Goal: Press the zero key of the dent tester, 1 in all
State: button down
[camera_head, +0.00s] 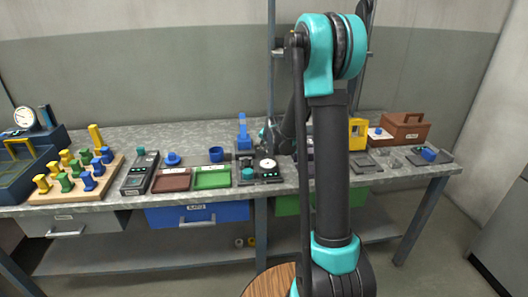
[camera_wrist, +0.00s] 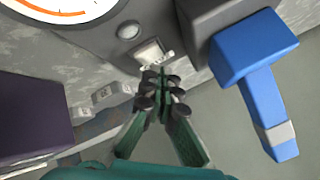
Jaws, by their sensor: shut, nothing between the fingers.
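The dent tester (camera_head: 258,180) appears to be the dark device with a white round dial on the bench, partly behind my arm. A blue lever (camera_head: 243,135) stands behind it. In the wrist view, the dial (camera_wrist: 65,10) with an orange arc is at top left. A round grey button (camera_wrist: 130,29) and a pale square key (camera_wrist: 152,52) lie near it; no zero marking is readable. My gripper (camera_wrist: 162,78) is shut and empty, its tips just below the pale key in the picture. Whether they touch it cannot be told. The blue lever (camera_wrist: 250,70) is at right.
A green tray (camera_head: 212,178) and a brown tray (camera_head: 172,180) lie left of the dial device. A wooden rack (camera_head: 75,190) of coloured pegs is further left. A brown box (camera_head: 405,130) is at right. My arm hides the bench's middle.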

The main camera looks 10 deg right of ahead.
jog(key=shift+f, duration=0.35)
jog(key=shift+f, duration=0.45)
dwell(0.6)
jog(key=shift+r, duration=0.85)
jog(key=shift+r, duration=2.55)
